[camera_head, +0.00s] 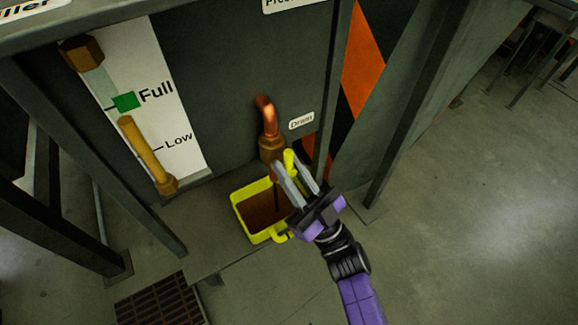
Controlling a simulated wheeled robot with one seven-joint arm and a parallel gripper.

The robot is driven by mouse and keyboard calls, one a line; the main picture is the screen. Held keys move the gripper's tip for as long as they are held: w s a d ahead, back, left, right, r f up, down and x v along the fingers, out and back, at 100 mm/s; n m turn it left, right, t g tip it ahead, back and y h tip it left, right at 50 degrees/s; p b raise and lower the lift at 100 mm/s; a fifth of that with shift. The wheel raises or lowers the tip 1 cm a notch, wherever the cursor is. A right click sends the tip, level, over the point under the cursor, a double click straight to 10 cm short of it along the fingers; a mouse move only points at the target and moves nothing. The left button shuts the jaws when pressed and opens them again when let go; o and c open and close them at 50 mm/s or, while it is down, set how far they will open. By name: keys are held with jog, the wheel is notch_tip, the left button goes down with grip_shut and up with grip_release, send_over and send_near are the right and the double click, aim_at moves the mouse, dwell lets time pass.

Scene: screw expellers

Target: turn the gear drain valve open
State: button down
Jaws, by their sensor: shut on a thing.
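The gear drain valve is a copper pipe with a brass fitting (269,146) that comes out of the dark panel and bends down, beside a "Drain" label (301,121). Its yellow handle (289,158) shows between the fingers of my gripper (288,168). My gripper is shut on this handle, reaching up from the lower right. The fingers hide part of the handle and the lower end of the valve. A thin dark line, which looks like a stream, runs down below the valve.
A yellow bucket (240,212) with brown contents stands on the floor below the valve. A level gauge (141,148) marked "Full" and "Low" is at left. Metal frame legs (398,125) stand on both sides. A floor grate (163,303) lies front left. Open floor (470,220) is at right.

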jog(key=c, duration=1.4)
grip_release()
jog(key=shift+s+a, duration=0.1)
jog(key=shift+a, duration=0.1)
jog(key=shift+o, duration=0.2)
jog(key=shift+d+f, duration=0.1)
jog(key=shift+d, duration=0.05)
jog(key=shift+s+d+f, duration=0.1)
jog(key=shift+d+f, duration=0.1)
jog(key=v, duration=0.7)
jog(key=shift+p, duration=0.3)
